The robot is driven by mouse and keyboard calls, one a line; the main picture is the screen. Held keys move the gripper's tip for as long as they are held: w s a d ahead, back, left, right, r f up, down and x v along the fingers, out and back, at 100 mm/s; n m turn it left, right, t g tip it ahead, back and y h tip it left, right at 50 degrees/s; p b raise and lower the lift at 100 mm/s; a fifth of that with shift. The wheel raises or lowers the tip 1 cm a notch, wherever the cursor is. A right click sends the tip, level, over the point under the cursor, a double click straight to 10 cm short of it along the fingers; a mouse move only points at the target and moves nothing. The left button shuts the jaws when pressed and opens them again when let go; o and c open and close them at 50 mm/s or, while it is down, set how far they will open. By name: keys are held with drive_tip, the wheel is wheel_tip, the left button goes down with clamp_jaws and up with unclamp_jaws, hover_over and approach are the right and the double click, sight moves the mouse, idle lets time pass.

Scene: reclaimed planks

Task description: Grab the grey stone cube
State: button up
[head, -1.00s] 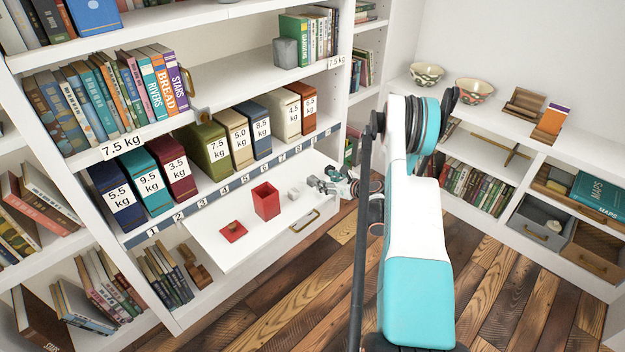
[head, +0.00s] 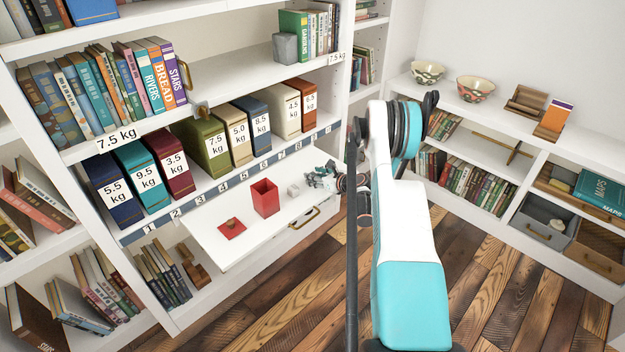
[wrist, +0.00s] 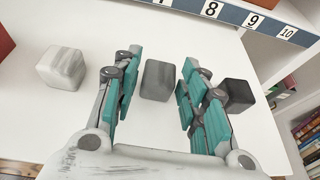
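A plain grey cube (wrist: 157,80) lies on the white pull-out board, between the two fingers of my gripper (wrist: 158,85) in the wrist view. The fingers are open on either side of it, with a narrow gap showing on each side. In the head view my gripper (head: 322,177) is over the right end of the board and hides the grey cube. A white marbled cube (wrist: 62,68) is left of the fingers; it also shows in the head view (head: 293,190). A black cube (wrist: 238,93) is close to the right finger.
On the board (head: 250,239) stand a red open box (head: 265,198) and a flat red piece (head: 232,228). A larger grey block (head: 285,48) sits by books on the upper shelf. The plank floor is clear.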

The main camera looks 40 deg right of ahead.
drive_tip(key=c, duration=0.5)
drive_tip(key=shift+r, duration=0.15)
